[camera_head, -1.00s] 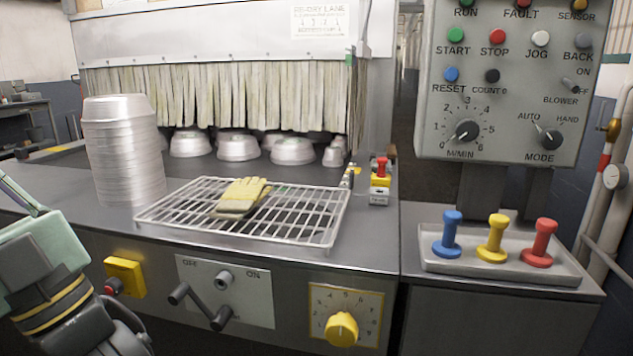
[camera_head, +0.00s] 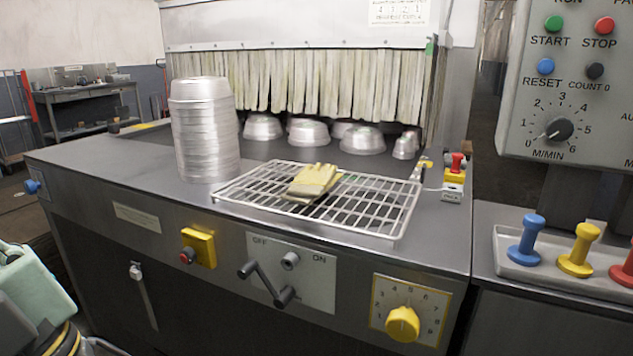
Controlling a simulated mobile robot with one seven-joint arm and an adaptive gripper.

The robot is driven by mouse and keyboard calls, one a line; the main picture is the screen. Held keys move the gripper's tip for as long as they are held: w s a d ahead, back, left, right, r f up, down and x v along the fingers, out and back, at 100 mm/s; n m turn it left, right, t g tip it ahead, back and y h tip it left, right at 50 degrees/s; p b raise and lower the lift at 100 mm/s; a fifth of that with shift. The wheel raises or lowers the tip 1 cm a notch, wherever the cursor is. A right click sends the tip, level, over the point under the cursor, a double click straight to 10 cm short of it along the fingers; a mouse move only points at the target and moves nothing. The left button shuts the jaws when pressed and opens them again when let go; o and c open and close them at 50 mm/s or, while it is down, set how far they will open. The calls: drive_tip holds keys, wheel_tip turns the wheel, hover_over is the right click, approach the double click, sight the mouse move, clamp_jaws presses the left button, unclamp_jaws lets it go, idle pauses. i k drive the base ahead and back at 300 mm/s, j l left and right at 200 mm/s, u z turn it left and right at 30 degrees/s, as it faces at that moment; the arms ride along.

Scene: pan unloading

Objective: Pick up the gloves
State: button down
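The yellow gloves (camera_head: 313,182) lie in a small pile on a wire rack (camera_head: 378,229). The rack rests on the grey metal worktop of the machine, near its front edge. Part of my arm shows at the lower left, well away from the gloves. My gripper's fingers cannot be made out in this view.
A tall stack of metal pans (camera_head: 205,130) stands left of the rack. Several upturned pans (camera_head: 308,132) sit behind it by the strip curtain (camera_head: 300,82). A red-topped button post (camera_head: 455,172) stands right of the rack. A tray (camera_head: 512,262) of coloured stamps and a control panel (camera_head: 530,90) are at the right.

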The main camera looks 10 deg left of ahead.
sight(310, 185)
drive_tip(key=j+z, duration=0.35)
drive_tip(key=k+j+z, duration=0.1)
drive_tip(key=j+z, duration=0.3)
drive_tip(key=j, duration=0.15)
drive_tip(key=k+j+z, duration=0.1)
drive_tip(key=j+z, duration=0.25)
drive_tip(key=k+j+z, duration=0.2)
drive_tip(key=j+z, duration=0.2)
